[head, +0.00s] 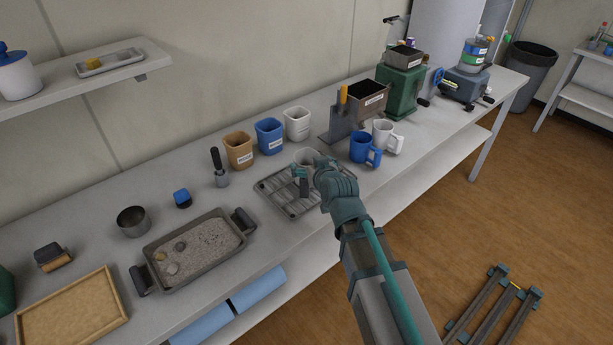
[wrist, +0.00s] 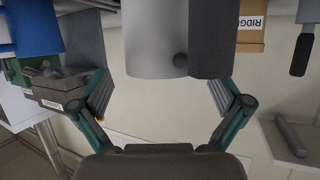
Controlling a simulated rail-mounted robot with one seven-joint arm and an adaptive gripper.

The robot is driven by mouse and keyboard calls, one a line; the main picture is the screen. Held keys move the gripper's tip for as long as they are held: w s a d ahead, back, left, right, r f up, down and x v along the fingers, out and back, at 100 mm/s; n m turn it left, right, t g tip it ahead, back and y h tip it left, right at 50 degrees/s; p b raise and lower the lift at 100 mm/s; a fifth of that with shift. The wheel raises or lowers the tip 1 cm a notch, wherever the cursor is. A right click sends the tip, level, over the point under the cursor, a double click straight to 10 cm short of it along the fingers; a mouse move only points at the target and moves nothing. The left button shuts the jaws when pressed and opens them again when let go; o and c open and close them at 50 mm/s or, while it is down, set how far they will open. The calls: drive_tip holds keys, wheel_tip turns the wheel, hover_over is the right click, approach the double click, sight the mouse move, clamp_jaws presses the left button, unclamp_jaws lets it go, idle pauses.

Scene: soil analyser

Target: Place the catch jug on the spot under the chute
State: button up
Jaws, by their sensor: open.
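A pale grey jug with a dark grey handle, which looks like the catch jug, stands at the wire rack in the head view (head: 304,157). In the wrist view the jug (wrist: 152,40) fills the top middle, its handle on the right side. My gripper (head: 313,172) is right at the jug and partly hides it. In the wrist view my gripper (wrist: 162,95) has its fingers wide apart, with the jug between or just beyond the tips; contact is not clear. The green machine (head: 402,92) with a dark hopper stands farther right. I cannot clearly make out its chute or the spot.
A blue mug (head: 361,149) and a white mug (head: 386,133) stand right of the rack (head: 278,193). Tan (head: 238,150), blue (head: 270,136) and white (head: 297,123) containers stand behind. A grey upright plate (head: 341,120) and labelled soil bin (head: 368,99) stand before the green machine. A sand tray (head: 200,252) lies left.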

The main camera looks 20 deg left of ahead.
sight(304, 155)
drive_tip(key=x, duration=0.1)
drive_tip(key=p+x, duration=0.1)
drive_tip(key=x, duration=0.2)
drive_tip(key=shift+a+r+p, duration=0.2)
drive_tip(key=shift+r+p, duration=0.05)
drive_tip(key=shift+p, duration=0.15)
drive_tip(key=shift+w+a+f, duration=0.25)
drive_tip(key=shift+w, duration=0.2)
drive_tip(key=c, duration=1.7)
drive_tip(key=shift+o, duration=0.2)
drive_tip(key=shift+r, duration=0.15)
